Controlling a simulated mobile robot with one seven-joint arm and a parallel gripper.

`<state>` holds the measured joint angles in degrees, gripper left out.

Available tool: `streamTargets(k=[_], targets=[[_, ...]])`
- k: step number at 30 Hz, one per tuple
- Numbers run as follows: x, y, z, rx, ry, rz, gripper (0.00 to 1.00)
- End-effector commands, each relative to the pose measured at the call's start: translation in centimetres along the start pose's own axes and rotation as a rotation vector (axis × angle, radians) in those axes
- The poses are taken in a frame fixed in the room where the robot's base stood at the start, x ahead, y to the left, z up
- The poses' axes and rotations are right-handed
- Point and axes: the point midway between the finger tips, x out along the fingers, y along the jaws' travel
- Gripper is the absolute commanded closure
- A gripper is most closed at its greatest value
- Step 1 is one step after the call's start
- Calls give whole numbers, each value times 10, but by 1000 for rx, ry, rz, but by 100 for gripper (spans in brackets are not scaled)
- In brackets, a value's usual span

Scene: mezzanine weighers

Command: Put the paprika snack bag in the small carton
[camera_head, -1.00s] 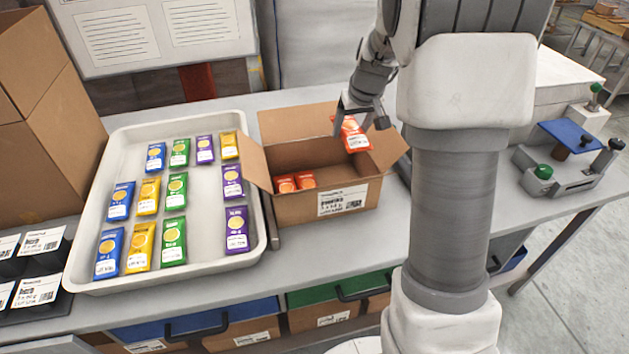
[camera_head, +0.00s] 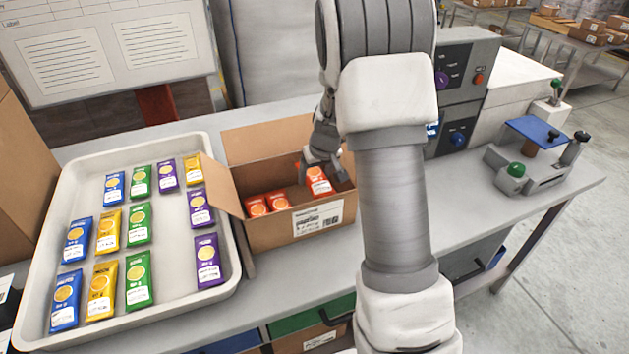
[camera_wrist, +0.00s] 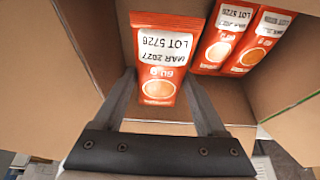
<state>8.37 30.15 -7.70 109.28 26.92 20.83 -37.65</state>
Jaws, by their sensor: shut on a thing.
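The small carton (camera_head: 262,232) is an open brown box on the table, its flaps spread. Two red-orange snack bags (camera_head: 257,205) lie inside it on the left. My gripper (camera_head: 322,172) is down in the right side of the carton, shut on another red-orange bag (camera_head: 319,182), the paprika snack bag by its matching look. In the wrist view the held bag (camera_wrist: 162,62) is between my fingers, its label reading LOT 5726 and 60 g. Two like bags (camera_wrist: 240,37) lie beside it at the upper right. Whether the held bag touches the carton floor cannot be told.
A white tray (camera_head: 45,290) left of the carton holds blue, yellow, green and purple bags in columns. A machine with knobs (camera_head: 458,110) and a blue-topped device (camera_head: 540,130) stand at the right. The table front right of the carton is clear.

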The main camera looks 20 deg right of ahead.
Motion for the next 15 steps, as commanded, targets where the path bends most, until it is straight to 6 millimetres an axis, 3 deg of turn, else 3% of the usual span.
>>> streamTargets(k=[4,15], targets=[[18,1,8,2,-2,0,81],[22,0,9,1,0,0,81]])
